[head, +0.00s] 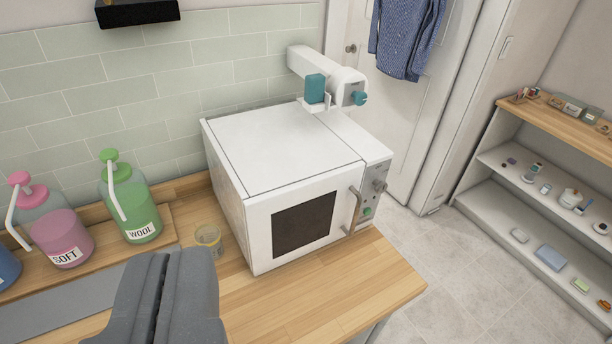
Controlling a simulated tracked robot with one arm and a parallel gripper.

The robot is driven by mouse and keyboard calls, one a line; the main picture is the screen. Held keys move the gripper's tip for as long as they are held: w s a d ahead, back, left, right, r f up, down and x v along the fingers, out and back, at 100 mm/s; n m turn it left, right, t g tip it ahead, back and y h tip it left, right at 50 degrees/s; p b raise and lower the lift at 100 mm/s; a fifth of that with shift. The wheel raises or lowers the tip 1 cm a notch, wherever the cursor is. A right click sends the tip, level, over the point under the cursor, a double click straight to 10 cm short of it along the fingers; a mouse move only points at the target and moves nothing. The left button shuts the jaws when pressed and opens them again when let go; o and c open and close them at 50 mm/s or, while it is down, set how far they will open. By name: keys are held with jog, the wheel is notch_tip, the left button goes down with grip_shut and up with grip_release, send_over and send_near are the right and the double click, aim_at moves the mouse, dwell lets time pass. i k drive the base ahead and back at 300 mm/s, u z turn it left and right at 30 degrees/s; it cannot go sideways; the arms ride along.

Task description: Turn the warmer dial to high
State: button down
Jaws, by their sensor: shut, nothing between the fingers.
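The white warmer (290,180) stands on the wooden counter, with a dark window and a vertical handle (353,211) on its front. Its dial (379,186) is a small grey knob high on the control panel at the right of the front. A green button (367,212) sits lower on that panel. The dial's setting is too small to read. My gripper (165,270) is at the bottom left, dark grey, shut and empty. It is left of the warmer's front and well apart from the dial.
Green WOOL (137,215) and pink SOFT (62,238) pump bottles stand on the left. A small clear cup (208,238) is beside the warmer. A white device with teal parts (328,82) is behind its top. The counter (340,290) is clear in front. Shelves (540,165) stand right.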

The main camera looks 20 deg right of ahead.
aim_at(380, 186)
jog(key=k, duration=0.5)
jog(key=z, duration=0.45)
jog(key=i, duration=0.75)
jog(key=z, duration=0.2)
